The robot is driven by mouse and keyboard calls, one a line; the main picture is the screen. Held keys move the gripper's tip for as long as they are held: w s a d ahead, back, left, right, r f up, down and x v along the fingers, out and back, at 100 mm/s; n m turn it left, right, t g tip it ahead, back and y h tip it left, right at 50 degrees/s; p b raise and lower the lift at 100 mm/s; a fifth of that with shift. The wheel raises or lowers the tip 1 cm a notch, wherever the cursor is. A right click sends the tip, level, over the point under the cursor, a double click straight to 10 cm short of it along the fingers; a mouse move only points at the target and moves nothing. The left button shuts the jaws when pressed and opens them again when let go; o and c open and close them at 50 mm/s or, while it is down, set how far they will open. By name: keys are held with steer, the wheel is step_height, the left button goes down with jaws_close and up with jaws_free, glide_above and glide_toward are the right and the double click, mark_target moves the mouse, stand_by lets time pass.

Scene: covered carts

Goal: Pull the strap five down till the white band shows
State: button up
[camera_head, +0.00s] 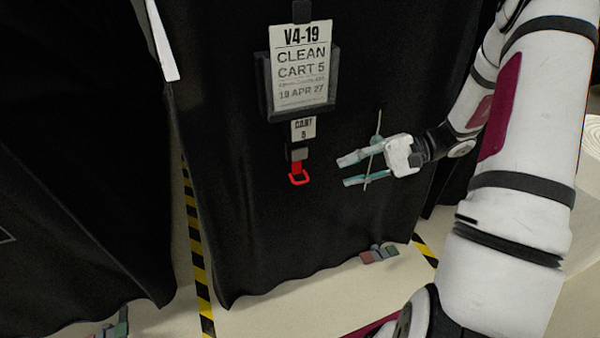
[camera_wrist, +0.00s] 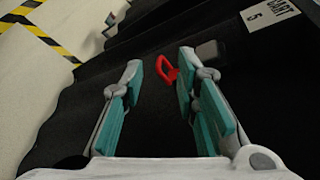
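The strap of cart five hangs on the black cover below the "CART 5" tag (camera_head: 303,128). A dark buckle (camera_head: 298,152) holds it, and a red strap end with a red loop (camera_head: 299,179) hangs under the buckle. No white band is seen on the strap. My gripper (camera_head: 347,171) is open and empty, to the right of the red loop and apart from it. In the wrist view the red loop (camera_wrist: 167,69) shows beyond the fingertips, near the right finger, and the tag (camera_wrist: 268,13) is at the upper right.
A sign reading "CLEAN CART 5" (camera_head: 300,65) sits in a dark holder (camera_head: 325,104) above the tag. Another black-covered cart (camera_head: 70,170) stands at left. Yellow-black floor tape (camera_head: 197,250) runs between the carts.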

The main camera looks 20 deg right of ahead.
mark_target(307, 181)
steer(key=shift+m+t, duration=0.7)
steer(key=shift+t, duration=0.1)
steer(key=x, duration=0.4)
steer(key=f+b+x, duration=0.1)
steer(key=x, duration=0.3)
steer(key=w+d+f+b+x, duration=0.1)
steer(key=x, duration=0.3)
steer(key=shift+w+a+f, duration=0.15)
jaws_close()
